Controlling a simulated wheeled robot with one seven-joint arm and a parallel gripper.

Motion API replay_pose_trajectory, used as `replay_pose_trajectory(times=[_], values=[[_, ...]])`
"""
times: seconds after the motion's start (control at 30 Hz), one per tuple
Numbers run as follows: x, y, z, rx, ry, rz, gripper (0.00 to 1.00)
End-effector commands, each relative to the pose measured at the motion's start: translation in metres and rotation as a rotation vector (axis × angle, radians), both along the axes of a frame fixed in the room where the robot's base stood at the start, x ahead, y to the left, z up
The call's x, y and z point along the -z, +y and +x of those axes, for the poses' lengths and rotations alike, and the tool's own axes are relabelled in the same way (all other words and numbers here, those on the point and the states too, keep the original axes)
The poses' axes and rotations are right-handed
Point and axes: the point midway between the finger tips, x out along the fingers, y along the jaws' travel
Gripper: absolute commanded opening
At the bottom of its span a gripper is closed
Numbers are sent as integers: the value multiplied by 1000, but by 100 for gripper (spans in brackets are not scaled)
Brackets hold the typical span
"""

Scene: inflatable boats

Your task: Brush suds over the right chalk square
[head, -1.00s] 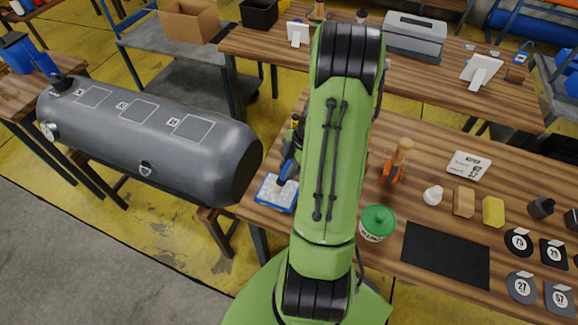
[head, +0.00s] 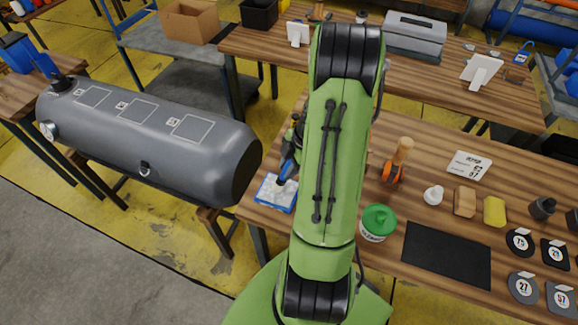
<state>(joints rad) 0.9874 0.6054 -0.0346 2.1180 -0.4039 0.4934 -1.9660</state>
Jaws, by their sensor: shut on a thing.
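The dark grey inflatable tube (head: 150,145) lies at the left with three chalk squares along its top. The right chalk square (head: 193,128) is nearest its rounded right end, and its inside looks plain grey. My gripper (head: 290,158), partly hidden behind my green arm, is shut on a blue brush (head: 287,171). The brush's lower end is at a blue tray (head: 264,192) with white suds, on the left edge of the wooden table; I cannot tell whether it touches the suds.
A gap over yellow floor separates table and tube.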

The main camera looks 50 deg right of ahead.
Motion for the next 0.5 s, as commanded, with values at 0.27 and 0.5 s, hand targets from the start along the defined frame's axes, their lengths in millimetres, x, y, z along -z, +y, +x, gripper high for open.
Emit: replay_pose_trajectory(times=[0.27, 0.5], values=[[1, 0, -1, 1, 5, 3, 0], [-19, 0, -1, 1, 4, 1, 0]])
